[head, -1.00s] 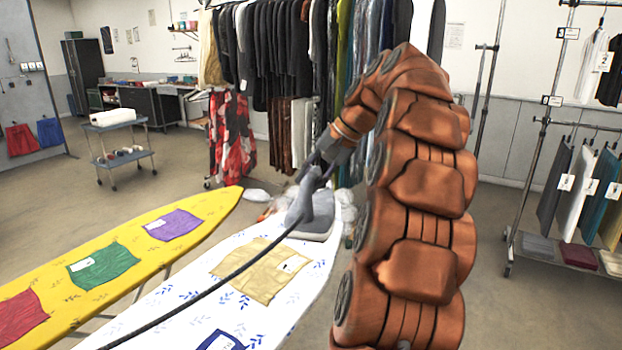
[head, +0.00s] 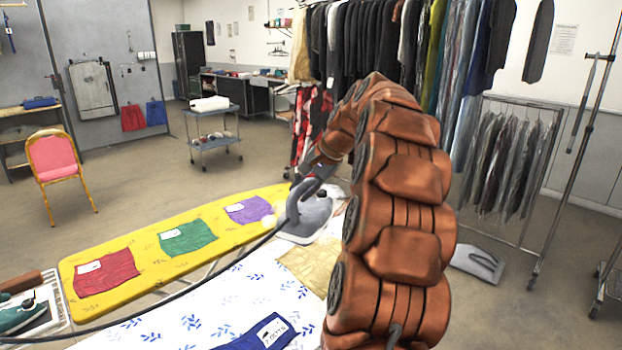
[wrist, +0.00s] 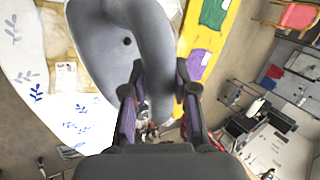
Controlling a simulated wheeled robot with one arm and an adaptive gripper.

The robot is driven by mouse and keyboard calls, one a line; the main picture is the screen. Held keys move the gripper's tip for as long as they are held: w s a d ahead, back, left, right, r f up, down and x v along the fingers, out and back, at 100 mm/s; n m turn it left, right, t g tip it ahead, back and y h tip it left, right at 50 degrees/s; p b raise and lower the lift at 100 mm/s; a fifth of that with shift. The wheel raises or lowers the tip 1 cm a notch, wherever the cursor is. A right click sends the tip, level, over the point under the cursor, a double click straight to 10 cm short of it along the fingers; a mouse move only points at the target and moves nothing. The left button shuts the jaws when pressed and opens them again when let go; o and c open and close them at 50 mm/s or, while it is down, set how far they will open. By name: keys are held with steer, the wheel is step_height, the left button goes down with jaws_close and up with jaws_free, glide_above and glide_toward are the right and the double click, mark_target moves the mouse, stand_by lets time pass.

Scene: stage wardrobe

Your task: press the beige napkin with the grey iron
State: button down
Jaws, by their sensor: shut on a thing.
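The grey iron (head: 318,212) is at the far end of the white, blue-leaf-patterned ironing board (head: 225,300). My gripper (head: 310,184) is shut on its handle; the iron also fills the upper middle of the wrist view (wrist: 95,35), between my gripper's fingers (wrist: 159,105). The beige napkin (head: 305,262) lies on the white board, just nearer than the iron in the head view, its right part hidden by my arm. The napkin also shows beside the iron in the wrist view (wrist: 58,40), with a white tag. I cannot tell whether the iron's sole touches the board.
A yellow board (head: 140,245) alongside bears red (head: 107,272), green (head: 188,237) and purple (head: 248,210) cloths. A blue cloth (head: 255,334) lies at the white board's near end. A teal iron (head: 18,316) stands at the left edge. The black cord (head: 190,292) crosses the white board.

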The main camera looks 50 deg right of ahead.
mark_target(311, 199)
steer(key=w+d+f+m+h+p, duration=0.1)
steer(key=w+f+m+h, duration=0.1)
steer(key=w+f, duration=0.6)
steer(key=shift+d+f+m+t+p, duration=0.35)
steer(key=shift+f+m, duration=0.45)
steer(key=shift+f, duration=1)
steer(key=shift+s+r, duration=0.1)
